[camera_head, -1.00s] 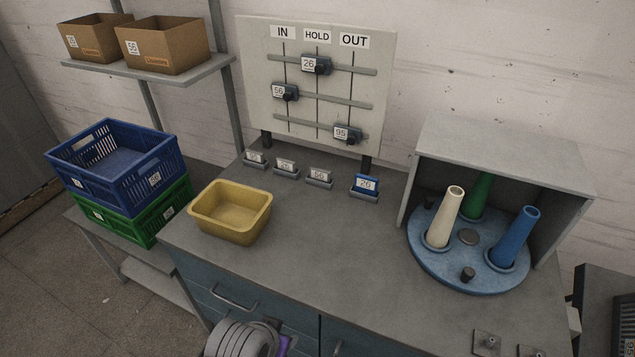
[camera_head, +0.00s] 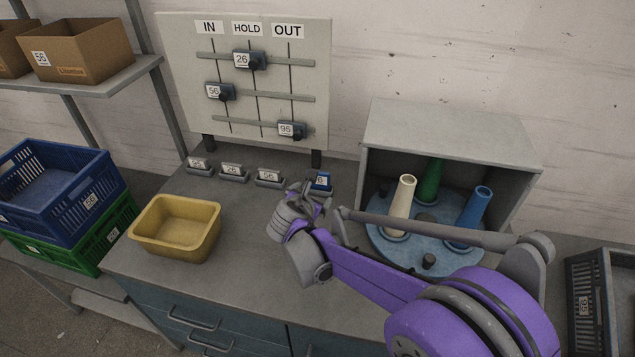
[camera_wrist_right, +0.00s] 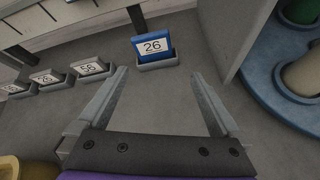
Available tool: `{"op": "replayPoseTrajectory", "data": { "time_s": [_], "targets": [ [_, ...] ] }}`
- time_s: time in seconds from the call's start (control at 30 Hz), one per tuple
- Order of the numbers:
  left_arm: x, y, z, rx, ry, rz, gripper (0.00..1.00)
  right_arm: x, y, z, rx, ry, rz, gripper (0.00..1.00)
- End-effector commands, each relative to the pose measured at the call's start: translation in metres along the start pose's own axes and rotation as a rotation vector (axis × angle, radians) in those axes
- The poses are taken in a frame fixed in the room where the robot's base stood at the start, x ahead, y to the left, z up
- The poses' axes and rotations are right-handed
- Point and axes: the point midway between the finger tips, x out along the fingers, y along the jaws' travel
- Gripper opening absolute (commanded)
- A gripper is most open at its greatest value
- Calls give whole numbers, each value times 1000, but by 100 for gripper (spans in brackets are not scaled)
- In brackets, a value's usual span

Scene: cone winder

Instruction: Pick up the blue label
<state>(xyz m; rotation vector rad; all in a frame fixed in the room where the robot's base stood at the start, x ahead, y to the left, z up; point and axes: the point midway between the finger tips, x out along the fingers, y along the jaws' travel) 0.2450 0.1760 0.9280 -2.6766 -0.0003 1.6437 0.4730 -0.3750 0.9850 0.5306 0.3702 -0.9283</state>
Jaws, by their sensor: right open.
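The blue label (camera_head: 323,180) stands in a small grey holder on the bench, below the right side of the board. In the head view my right gripper (camera_head: 309,191) partly covers it. In the right wrist view the blue label (camera_wrist_right: 153,46) shows a white face reading 26, and its holder (camera_wrist_right: 157,64) sits under it. The fingers of my right gripper (camera_wrist_right: 155,97) are wide apart and empty. The label lies ahead of them, roughly centred between them and not touched. My left gripper is not in view.
Several grey label holders with labels, such as the 56 one (camera_head: 268,177), stand in a row to the left. A yellow bin (camera_head: 176,228) sits left of my arm. A grey hood (camera_head: 455,135) with a blue turntable (camera_head: 388,256) and cones stands to the right.

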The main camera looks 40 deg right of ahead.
Motion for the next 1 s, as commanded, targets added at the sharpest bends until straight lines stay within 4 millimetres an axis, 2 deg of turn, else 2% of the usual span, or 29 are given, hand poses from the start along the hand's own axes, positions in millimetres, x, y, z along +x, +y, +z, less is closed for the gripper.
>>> {"op": "replayPoseTrajectory", "data": {
  "time_s": [0.03,0.1,0.23,0.5,0.73,1.0],
  "targets": [
    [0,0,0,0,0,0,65,12,5,5,-99,-33,-1,100],
    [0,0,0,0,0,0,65,22,9,10,-208,-67,-4,100],
    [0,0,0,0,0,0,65,37,12,16,-304,-95,-10,100],
    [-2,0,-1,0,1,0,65,78,13,20,-312,-97,-10,100],
    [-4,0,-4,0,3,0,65,95,14,22,-309,-96,-9,100],
    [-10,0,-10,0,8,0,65,132,15,26,-309,-96,-9,100]
  ]
}}
